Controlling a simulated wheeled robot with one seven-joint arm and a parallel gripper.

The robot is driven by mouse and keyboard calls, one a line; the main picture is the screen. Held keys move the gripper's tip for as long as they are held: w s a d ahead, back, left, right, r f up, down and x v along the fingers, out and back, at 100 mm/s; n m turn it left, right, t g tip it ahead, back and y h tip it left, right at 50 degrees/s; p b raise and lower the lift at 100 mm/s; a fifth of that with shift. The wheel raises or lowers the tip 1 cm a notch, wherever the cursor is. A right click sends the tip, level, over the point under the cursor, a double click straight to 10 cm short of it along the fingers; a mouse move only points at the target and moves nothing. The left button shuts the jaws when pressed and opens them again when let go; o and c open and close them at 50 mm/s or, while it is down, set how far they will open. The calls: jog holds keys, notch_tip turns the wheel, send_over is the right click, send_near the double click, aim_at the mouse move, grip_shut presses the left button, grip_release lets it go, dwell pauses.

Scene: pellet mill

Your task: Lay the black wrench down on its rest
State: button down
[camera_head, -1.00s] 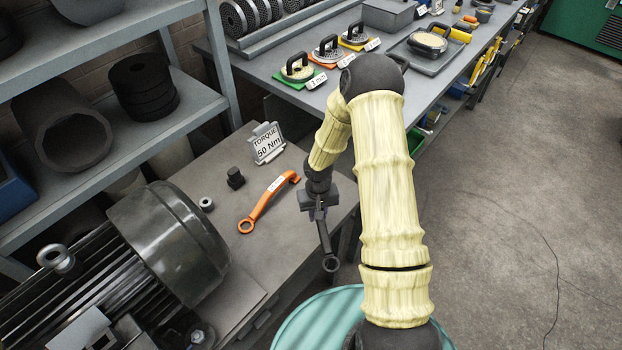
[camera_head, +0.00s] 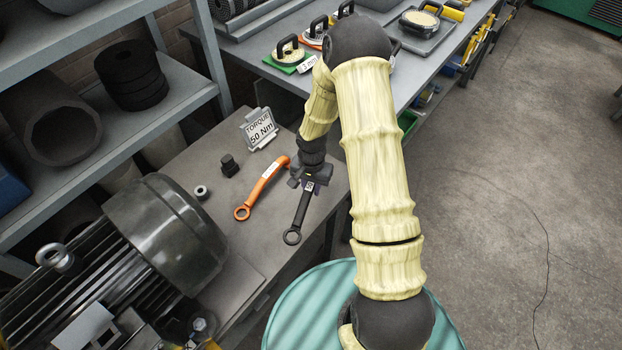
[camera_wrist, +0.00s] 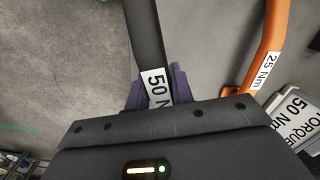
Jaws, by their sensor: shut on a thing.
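My gripper (camera_head: 309,184) is shut on the black wrench (camera_head: 298,218), in the head view over the near right part of the bench. The wrench's ring end points toward the camera. In the wrist view the black wrench (camera_wrist: 147,32) runs up out of the frame between my purple fingers (camera_wrist: 154,88), with a white "50 N…" label at the grip. No distinct rest for the wrench can be made out. I cannot tell whether the wrench touches the bench top.
An orange wrench (camera_head: 262,186) labelled 25 Nm lies just left of mine; it also shows in the wrist view (camera_wrist: 268,48). A "TORQUE 50 Nm" sign (camera_head: 259,129) stands behind it. A large motor (camera_head: 165,235) fills the bench's left. A small black block (camera_head: 229,165) and a nut (camera_head: 201,192) lie between.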

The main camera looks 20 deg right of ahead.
notch_tip(320, 180, up, 2)
jog(key=m, duration=0.3)
jog(key=shift+m, duration=0.4)
jog(key=shift+f+b, duration=2.1)
jog(key=shift+f, duration=0.95)
jog(key=shift+f+b, duration=0.6)
jog(key=shift+f, duration=0.2)
jog(key=shift+f+b, duration=0.7)
jog(key=shift+f, duration=0.15)
